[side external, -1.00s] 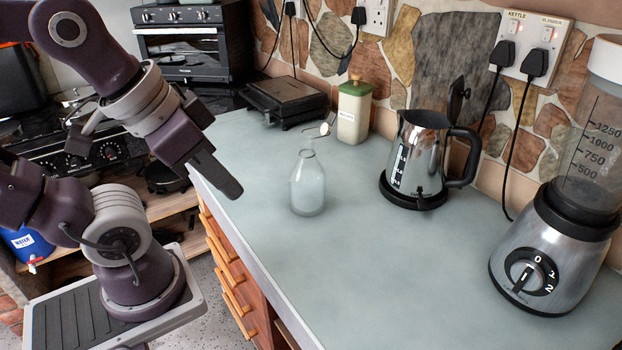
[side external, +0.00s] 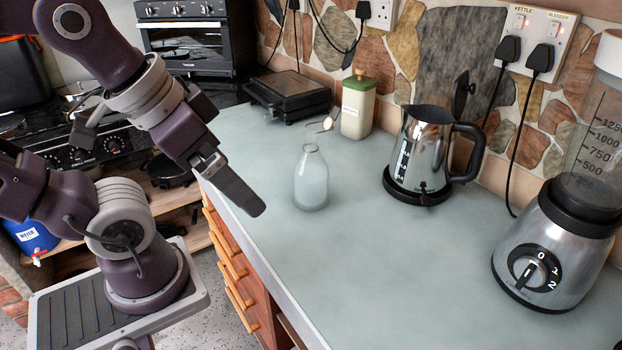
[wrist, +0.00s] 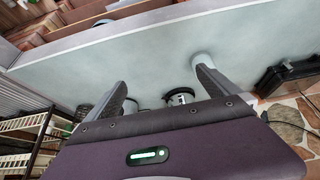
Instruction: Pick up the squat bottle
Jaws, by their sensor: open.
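The squat bottle (side external: 311,182) is pale clear glass with a wide body and a narrow neck. It stands upright on the grey-green counter (side external: 400,260) in the side view. A thin wire with a small round pale disc shows just above its neck. My gripper (side external: 256,207) is to the left of the bottle, over the counter's front edge, apart from it. The near finger hides most of the other one. In the wrist view my gripper (wrist: 165,88) has its two fingers spread wide, with nothing held. A whitish round shape (wrist: 202,58) by the right finger seems to be the bottle.
A steel kettle (side external: 421,150) stands right of the bottle, and a blender (side external: 553,245) is farther right. A green-topped canister (side external: 357,110) and a black grill (side external: 287,97) stand behind it. The counter in front of the bottle is clear.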

